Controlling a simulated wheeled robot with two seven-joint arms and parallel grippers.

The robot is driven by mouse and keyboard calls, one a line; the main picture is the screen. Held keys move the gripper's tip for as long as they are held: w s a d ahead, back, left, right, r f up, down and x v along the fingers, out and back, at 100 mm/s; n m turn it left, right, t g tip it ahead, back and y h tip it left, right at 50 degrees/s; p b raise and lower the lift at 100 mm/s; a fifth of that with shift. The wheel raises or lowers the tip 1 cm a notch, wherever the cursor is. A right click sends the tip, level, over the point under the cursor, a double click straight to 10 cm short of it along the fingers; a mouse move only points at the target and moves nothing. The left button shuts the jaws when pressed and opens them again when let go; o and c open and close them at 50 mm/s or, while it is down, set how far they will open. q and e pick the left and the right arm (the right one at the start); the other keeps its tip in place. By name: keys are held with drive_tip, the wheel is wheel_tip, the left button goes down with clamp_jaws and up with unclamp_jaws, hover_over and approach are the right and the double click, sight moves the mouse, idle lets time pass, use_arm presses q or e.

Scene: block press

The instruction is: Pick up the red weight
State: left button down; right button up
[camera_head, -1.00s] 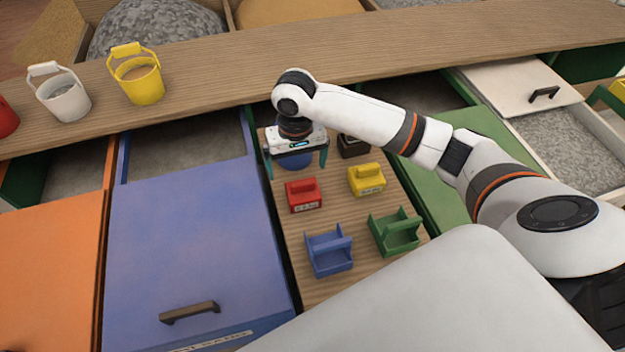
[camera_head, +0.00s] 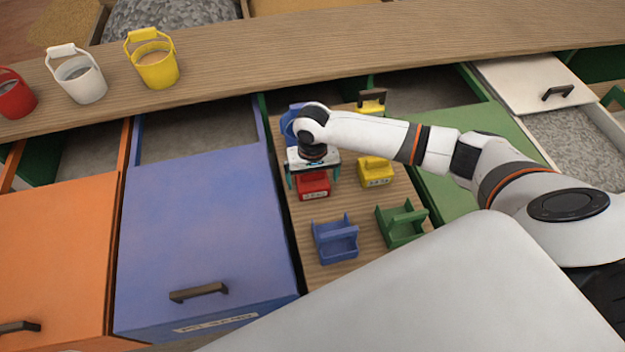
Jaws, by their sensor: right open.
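The red weight (camera_head: 314,189) is a small red block with a pale label on its front, on the narrow wooden board (camera_head: 289,220). My right gripper (camera_head: 313,178) is directly over it, pointing down. Its teal fingers are spread on the left and right sides of the weight. The gripper hides the top of the weight, and I cannot tell whether the fingers touch it. My left gripper does not show.
A yellow weight (camera_head: 376,172) sits close to the right. A blue tray (camera_head: 336,242) and a green tray (camera_head: 402,226) stand in front. Red, white and yellow buckets (camera_head: 152,66) stand on the shelf.

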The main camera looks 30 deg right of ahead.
drive_tip(key=shift+f, duration=0.25)
drive_tip(key=shift+w+r, duration=0.1)
drive_tip(key=c, duration=1.5)
